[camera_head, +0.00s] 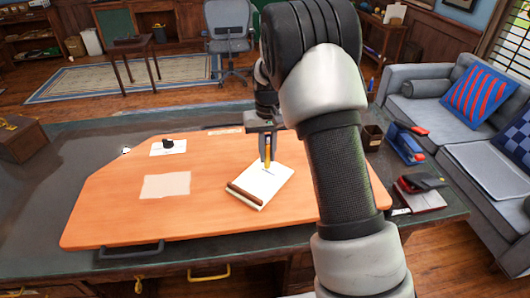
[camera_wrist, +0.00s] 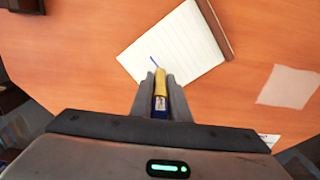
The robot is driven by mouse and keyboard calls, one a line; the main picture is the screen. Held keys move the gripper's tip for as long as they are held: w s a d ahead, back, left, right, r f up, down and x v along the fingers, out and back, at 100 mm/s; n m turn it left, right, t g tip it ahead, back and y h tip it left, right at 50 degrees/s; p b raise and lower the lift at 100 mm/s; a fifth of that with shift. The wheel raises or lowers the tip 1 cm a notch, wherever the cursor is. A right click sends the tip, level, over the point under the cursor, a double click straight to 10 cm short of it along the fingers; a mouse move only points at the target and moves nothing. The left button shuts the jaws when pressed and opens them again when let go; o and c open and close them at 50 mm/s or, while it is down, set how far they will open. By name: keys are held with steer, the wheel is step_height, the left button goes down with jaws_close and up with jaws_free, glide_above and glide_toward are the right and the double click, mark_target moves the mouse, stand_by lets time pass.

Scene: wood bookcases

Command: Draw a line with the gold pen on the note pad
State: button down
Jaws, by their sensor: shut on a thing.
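The note pad (camera_head: 270,185) is white with a brown bound edge and lies on the orange desk board. It also shows in the wrist view (camera_wrist: 190,45), with faint ruled lines. My gripper (camera_wrist: 160,78) is shut on the gold pen (camera_wrist: 160,88), which points down at the pad. In the head view the gripper (camera_head: 266,148) is above the pad's upper part, with the gold pen (camera_head: 267,152) upright between its fingers. A short thin blue stroke shows just beyond the pen's gold part; I cannot tell whether it is ink or tip.
The orange board (camera_head: 120,208) is mostly clear on the left, with a pale paper sheet (camera_head: 166,186) and a card with a dark object (camera_head: 168,146). A blue stapler-like object (camera_head: 405,145), a dark cup (camera_head: 372,137) and a small stack (camera_head: 420,190) stand to the right.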

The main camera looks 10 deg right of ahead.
steer(key=shift+s+d+f, duration=0.1)
steer(key=shift+s+d, duration=0.2)
steer(key=shift+s+d, duration=0.4)
steer(key=shift+s+d, duration=0.45)
stand_by(0.3)
step_height(320, 180, up, 8)
steer(key=p, duration=0.5)
stand_by(0.4)
stand_by(0.4)
